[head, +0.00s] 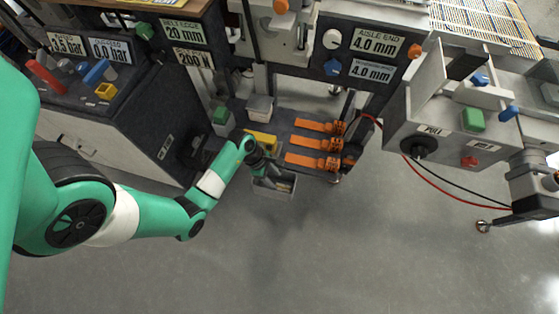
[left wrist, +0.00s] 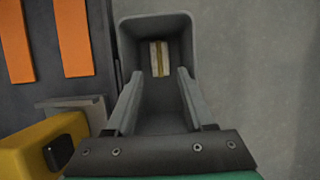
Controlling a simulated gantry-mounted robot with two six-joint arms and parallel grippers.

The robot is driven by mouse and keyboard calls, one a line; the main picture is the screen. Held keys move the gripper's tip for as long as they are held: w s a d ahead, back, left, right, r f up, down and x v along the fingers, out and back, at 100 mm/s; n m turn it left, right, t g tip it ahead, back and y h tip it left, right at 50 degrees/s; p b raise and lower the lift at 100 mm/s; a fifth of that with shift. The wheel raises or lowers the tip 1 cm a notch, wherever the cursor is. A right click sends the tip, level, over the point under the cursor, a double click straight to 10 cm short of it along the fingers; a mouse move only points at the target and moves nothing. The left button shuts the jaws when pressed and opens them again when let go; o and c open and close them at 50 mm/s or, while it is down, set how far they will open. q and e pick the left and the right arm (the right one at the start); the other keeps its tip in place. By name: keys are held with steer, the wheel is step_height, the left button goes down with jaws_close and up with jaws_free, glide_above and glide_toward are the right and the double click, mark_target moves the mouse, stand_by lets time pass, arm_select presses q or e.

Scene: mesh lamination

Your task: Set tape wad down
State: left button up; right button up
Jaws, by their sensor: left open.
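The tape wad (left wrist: 160,58) is a small pale block with a yellowish-brown stripe down its middle. In the left wrist view it lies inside a grey open bin (left wrist: 186,28), near the bin's far end. My left gripper (left wrist: 156,78) is open. Its two fingers are spread over the bin with nothing between them, and the wad is beyond their tips, apart from them. In the head view my left gripper (head: 264,174) is over the grey bin (head: 274,193), and its wrist hides part of the bin. My right gripper does not show.
Orange straps (head: 313,161) lie on a dark shelf beside the bin. A yellow block (head: 262,140) is close to my left wrist and also shows in the left wrist view (left wrist: 35,150). Red and black cables (head: 440,178) hang at right. The floor (head: 330,255) in front is clear.

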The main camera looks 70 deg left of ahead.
arm_select(q)
steer(key=p+v, duration=0.2)
steer(key=v, duration=0.3)
steer(key=shift+s+r, duration=0.1)
steer(key=shift+r, duration=0.05)
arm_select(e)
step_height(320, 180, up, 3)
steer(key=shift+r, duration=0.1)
